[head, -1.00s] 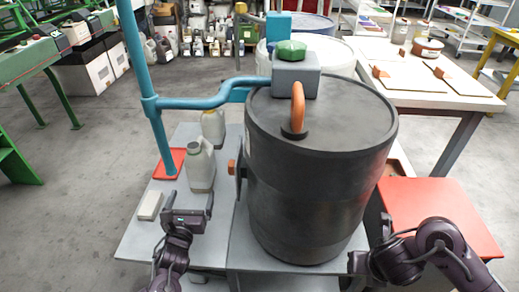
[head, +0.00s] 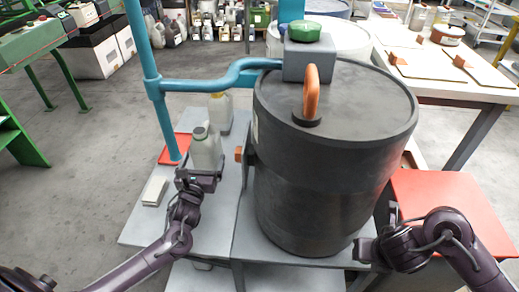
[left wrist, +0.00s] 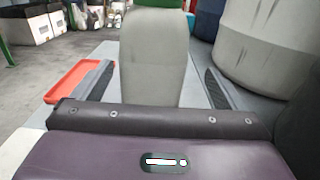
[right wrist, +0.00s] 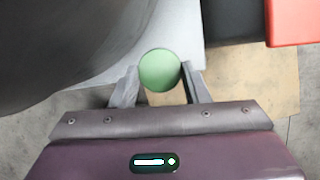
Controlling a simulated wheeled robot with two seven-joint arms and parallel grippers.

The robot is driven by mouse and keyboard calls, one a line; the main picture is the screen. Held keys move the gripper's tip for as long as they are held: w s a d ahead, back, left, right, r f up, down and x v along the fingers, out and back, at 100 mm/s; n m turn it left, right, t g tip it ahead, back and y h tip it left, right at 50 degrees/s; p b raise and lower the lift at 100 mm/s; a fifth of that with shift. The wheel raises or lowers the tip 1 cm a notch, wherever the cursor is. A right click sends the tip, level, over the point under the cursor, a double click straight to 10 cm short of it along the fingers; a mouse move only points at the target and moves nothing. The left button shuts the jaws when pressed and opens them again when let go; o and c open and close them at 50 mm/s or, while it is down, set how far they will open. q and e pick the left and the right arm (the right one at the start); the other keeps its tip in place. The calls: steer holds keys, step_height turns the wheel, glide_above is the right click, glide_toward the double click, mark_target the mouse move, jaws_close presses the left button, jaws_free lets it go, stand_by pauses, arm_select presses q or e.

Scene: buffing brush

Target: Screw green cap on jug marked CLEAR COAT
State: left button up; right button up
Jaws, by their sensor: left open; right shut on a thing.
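A pale grey jug (head: 206,152) stands upright on the grey bench left of the dark drum. I cannot read a label on either. My left gripper (head: 198,178) is open at the front jug; in the left wrist view its fingers (left wrist: 155,88) stand on both sides of the jug (left wrist: 155,55), with apparent gaps. My right gripper (right wrist: 160,85) is shut on a round green cap (right wrist: 160,70), low at the drum's right side. The cap is hidden in the head view.
The big dark drum (head: 330,165) stands between my arms, with an orange handle (head: 311,92) on its lid. A blue post and pipe (head: 215,86) rise behind the jugs. A red tray (head: 175,149) and white block (head: 154,191) lie left; a red surface (head: 450,205) is right.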

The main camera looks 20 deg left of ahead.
arm_select(q)
steer(key=shift+w+a, duration=0.1)
steer(key=shift+w, duration=0.15)
steer(key=b+x, duration=0.1)
steer(key=x, duration=0.3)
steer(key=shift+w+a+f+b, duration=0.1)
steer(key=shift+w+a+b, duration=0.25)
steer(key=shift+a, duration=0.1)
arm_select(e)
steer(key=shift+f, duration=0.9)
arm_select(q)
steer(key=shift+w, duration=0.15)
steer(key=c, duration=1.4)
steer(key=shift+r, duration=0.2)
steer(key=shift+c, duration=0.4)
